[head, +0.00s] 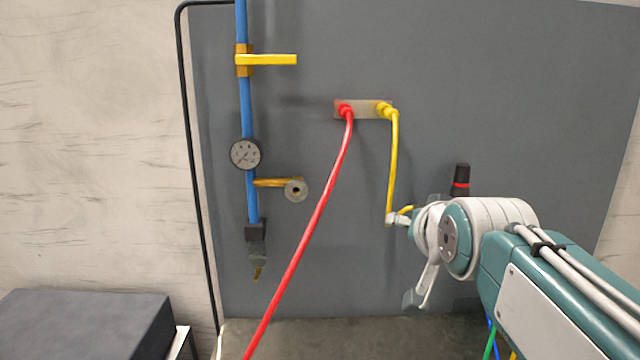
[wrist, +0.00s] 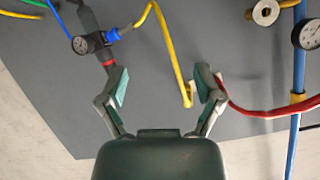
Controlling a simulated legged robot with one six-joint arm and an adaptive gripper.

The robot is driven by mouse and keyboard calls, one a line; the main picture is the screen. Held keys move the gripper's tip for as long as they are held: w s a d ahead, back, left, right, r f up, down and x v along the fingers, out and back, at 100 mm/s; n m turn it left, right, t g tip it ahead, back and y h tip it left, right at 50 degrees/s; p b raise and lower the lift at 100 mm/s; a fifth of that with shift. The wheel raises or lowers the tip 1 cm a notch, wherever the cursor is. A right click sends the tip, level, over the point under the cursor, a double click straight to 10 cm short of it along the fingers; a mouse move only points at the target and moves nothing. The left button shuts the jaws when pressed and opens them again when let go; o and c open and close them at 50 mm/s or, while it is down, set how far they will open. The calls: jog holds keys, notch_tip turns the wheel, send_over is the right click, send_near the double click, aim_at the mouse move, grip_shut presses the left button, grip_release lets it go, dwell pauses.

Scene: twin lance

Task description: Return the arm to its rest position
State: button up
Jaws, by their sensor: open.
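My arm reaches in from the right in the head view. My gripper (wrist: 163,84) is open in the wrist view, its two fingers wide apart with nothing between the pads. In the head view its fingers are partly hidden by my own wrist. The grey wall panel (head: 290,50) is in front of it. A yellow hose (head: 394,160) hangs from a small plate on the panel, its lower part close to my gripper; whether they touch, I cannot tell. It also shows in the wrist view (wrist: 172,50), running past beyond the fingers.
A red hose (head: 322,205) hangs left of the yellow one and passes close by one finger in the wrist view. A black lance with a red ring (head: 461,178) stands behind my wrist. A blue pipe (head: 246,110) with a gauge (head: 245,154) is left. A dark box (head: 85,325) stands lower left.

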jog(key=s+f+n+g, duration=0.3)
jog(key=s+f+g, duration=0.4)
jog(key=s+f, duration=1.2)
jog(key=shift+f+n+g, duration=0.3)
jog(key=shift+f, duration=0.65)
